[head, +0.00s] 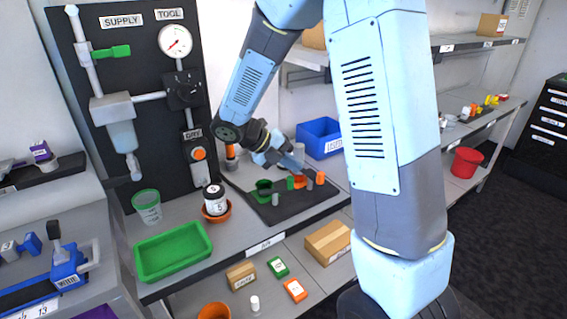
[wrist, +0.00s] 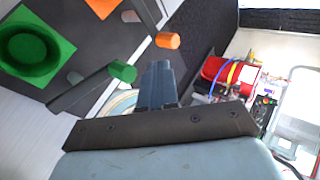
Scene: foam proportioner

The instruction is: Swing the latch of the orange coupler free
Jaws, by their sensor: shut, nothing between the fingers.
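The orange coupler (head: 301,183) sits on the dark mat at the back of the bench. It is partly hidden behind my gripper in the head view; only a corner of its orange body (wrist: 103,6) shows in the wrist view. A lever with an orange end (wrist: 168,40), which looks like its latch, reaches out beside that body; the orange end (head: 320,177) also shows in the head view. My gripper (wrist: 158,70) is shut and empty, just below the orange end in the wrist view. I cannot tell whether they touch. In the head view my gripper (head: 297,163) is above the coupler.
A green coupler (wrist: 37,50) with a green-ended lever (wrist: 123,72) is close on the left. A blue bin (head: 320,137) stands behind the mat. A gauge board (head: 125,70) rises at the back left.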

